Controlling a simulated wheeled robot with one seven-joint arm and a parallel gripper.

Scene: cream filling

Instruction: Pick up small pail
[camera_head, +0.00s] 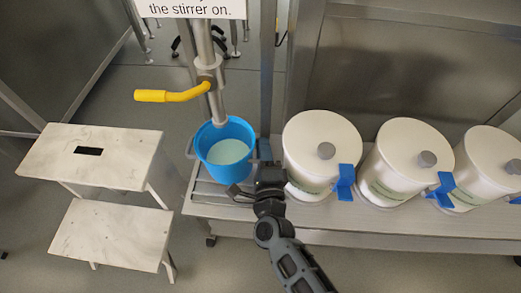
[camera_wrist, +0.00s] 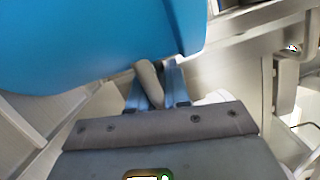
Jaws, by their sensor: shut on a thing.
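The small pail (camera_head: 215,135) is blue and upright, with pale cream-coloured filling inside. It is under the outlet of a steel pipe, at the left end of a low metal bench. My gripper (camera_head: 256,174) is at the pail's right side. In the wrist view, the pail's blue wall (camera_wrist: 85,45) fills the upper left. There, my gripper (camera_wrist: 156,82) is shut on the pail's grey handle grip (camera_wrist: 148,78), between its two blue-grey fingers. Whether the pail's base touches the bench cannot be told.
The steel pipe (camera_head: 205,52) with a yellow valve lever (camera_head: 163,95) is right above the pail. White lidded containers with blue taps, the nearest one (camera_head: 315,140) just right of my gripper, line the bench (camera_head: 360,228). A white step stool (camera_head: 125,150) stands left.

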